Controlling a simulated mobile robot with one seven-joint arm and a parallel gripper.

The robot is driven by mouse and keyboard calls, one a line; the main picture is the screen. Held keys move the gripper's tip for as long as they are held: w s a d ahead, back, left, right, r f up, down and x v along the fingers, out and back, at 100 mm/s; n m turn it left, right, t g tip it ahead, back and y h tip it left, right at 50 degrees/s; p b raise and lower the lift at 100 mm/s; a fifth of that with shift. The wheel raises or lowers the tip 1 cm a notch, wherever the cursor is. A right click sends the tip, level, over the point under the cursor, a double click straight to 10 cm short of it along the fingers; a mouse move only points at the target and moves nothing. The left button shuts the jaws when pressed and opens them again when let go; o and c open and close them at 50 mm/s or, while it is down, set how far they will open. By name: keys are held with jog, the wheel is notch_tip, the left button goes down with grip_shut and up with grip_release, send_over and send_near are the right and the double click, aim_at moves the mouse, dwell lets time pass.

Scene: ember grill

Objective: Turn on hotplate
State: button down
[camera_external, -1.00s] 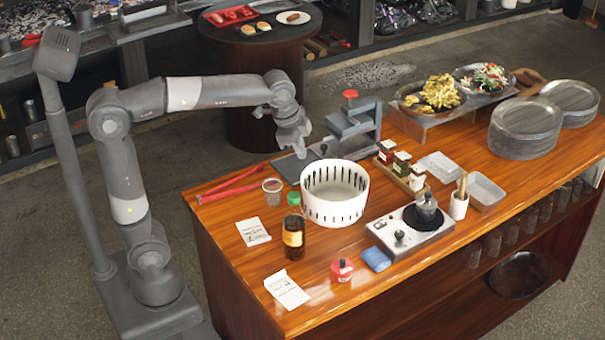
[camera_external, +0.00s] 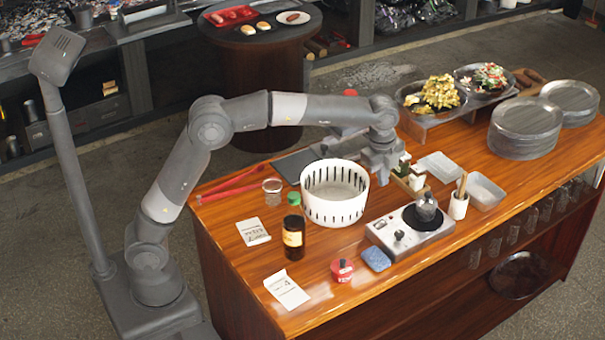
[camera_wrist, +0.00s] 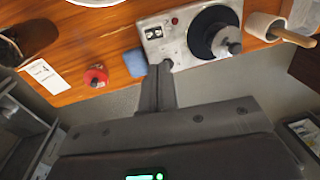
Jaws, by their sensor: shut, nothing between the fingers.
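The hotplate (camera_external: 389,239) is a silver box near the front edge of the wooden counter. It has a dark knob (camera_external: 399,236) at its left and a round black plate (camera_external: 443,219) at its right, with a small grey pot (camera_external: 427,208) on the plate. My gripper (camera_external: 381,177) points down above the counter, behind the hotplate and right of the white basket; it is shut and empty.
A white slotted basket (camera_external: 334,208) stands left of my gripper. Spice jars (camera_external: 416,178) sit close behind it. A blue sponge (camera_external: 376,259), a red tin (camera_external: 342,270), a brown bottle (camera_external: 293,236) and a white cup (camera_external: 458,206) surround the hotplate.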

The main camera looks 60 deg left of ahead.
aim_at(384, 221)
jog(key=f, duration=0.4)
jog(key=w+f, duration=0.1)
jog(key=f, duration=0.8)
jog(key=shift+w+f, duration=0.3)
jog(key=shift+w, duration=0.1)
jog(key=shift+f, duration=0.15)
